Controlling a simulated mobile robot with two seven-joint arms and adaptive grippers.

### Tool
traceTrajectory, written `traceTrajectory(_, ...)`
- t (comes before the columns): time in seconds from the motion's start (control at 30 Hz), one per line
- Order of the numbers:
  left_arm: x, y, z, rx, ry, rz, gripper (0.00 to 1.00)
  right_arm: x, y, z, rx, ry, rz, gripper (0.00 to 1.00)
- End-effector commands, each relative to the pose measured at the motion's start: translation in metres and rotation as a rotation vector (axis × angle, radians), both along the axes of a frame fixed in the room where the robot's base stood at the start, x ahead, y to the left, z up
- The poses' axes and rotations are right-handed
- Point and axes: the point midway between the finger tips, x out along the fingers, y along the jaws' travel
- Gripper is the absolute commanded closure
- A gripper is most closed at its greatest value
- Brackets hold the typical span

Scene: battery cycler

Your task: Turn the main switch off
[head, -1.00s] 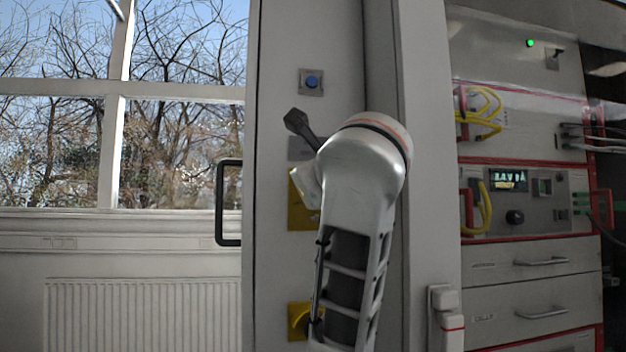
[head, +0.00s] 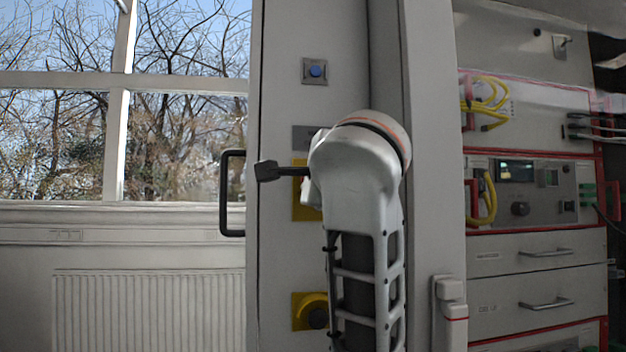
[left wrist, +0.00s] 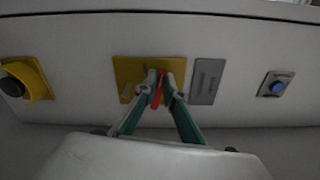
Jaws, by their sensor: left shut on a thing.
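The main switch has a red handle (left wrist: 158,90) on a yellow plate (left wrist: 125,70), seen in the left wrist view. My left gripper (left wrist: 160,92) is shut on this red handle, one finger on each side of it. In the head view the yellow plate (head: 304,206) shows partly on the grey cabinet front, and my left wrist hides the handle and fingertips. The lamp (head: 537,32) at the top of the equipment rack is dark, and the rack display (head: 516,171) looks mostly dark. My right gripper is not in view.
A blue button (head: 316,71) sits above the switch, with a grey label plate (head: 303,138) between. A yellow-backed dark knob (head: 311,312) is below. A black door handle (head: 224,192) stands out at left. The rack with yellow cables (head: 489,104) is at right.

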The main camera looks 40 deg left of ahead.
Motion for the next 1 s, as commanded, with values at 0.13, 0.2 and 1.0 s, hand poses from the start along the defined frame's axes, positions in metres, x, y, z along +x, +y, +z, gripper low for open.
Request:
traceTrajectory(0.13, 0.0015, -0.0006, -0.0039, -0.059, -0.064, -0.002, 1.0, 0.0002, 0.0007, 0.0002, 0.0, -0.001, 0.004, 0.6)
traceTrajectory(0.2, 0.0013, -0.0003, -0.0043, -0.08, -0.088, -0.001, 1.0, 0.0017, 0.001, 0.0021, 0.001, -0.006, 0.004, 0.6)
traceTrajectory(1.0, 0.0006, -0.0002, -0.0045, -0.135, -0.154, -0.002, 0.78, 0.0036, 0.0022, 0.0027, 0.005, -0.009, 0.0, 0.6)
